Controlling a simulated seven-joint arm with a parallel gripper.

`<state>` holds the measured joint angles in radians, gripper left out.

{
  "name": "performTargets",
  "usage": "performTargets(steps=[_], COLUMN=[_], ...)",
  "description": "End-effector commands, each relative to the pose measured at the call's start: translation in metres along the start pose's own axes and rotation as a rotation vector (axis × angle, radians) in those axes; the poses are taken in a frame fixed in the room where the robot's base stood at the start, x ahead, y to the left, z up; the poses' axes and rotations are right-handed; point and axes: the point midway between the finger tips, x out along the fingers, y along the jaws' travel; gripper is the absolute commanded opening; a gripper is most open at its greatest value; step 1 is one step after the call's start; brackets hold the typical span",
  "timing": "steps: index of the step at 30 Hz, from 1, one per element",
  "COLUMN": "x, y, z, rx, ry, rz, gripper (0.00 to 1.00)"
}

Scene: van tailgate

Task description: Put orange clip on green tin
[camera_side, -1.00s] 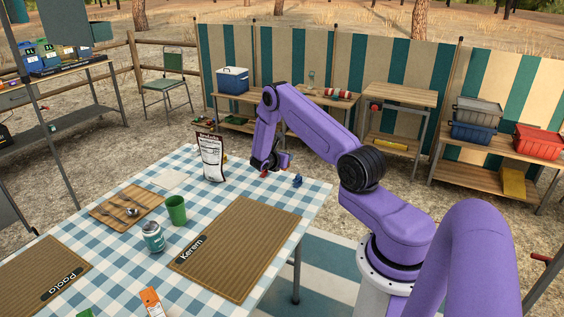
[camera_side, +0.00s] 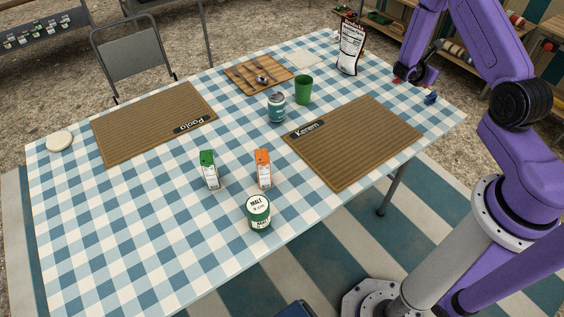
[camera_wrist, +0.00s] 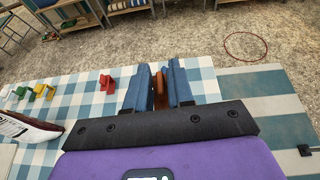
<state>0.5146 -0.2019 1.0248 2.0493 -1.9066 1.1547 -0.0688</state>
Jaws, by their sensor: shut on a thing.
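The green tin (camera_side: 259,212), a round can with a white lid and the word MALT, stands upright near the table's front edge in the side view. My gripper (camera_side: 408,78) is low at the table's far right corner, well away from the tin. In the wrist view my gripper (camera_wrist: 160,80) has its two blue-grey fingers shut on the orange clip (camera_wrist: 159,92), seen as a thin orange-brown strip between them. The fingers hide most of the clip. The tin is outside the wrist view.
A red clip (camera_wrist: 107,84) and several green and yellow clips (camera_wrist: 38,89) lie left of my fingers. Green (camera_side: 208,170) and orange (camera_side: 263,168) cartons stand behind the tin. Table left of the tin is clear.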

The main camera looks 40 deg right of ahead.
Motion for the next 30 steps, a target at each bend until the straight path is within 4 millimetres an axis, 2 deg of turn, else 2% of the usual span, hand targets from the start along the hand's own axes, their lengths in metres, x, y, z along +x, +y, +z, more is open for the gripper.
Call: performTargets(steps=[5, 9, 15, 19, 23, 30], x=[-0.057, -0.114, -0.199, -0.254, -0.307, -0.399], y=[0.04, 0.067, 0.089, 0.093, 0.089, 0.063], z=[-0.014, -0.029, -0.051, -0.066, -0.081, -0.105], rx=[-0.064, -0.125, -0.212, -0.267, -0.323, -0.428], ry=[0.0, 0.001, 0.001, 0.001, 0.001, 0.001], rz=[0.156, 0.301, 0.51, 0.645, 0.78, 1.029], gripper=[0.0, 0.0, 0.0, 0.0, 0.0, 0.0])
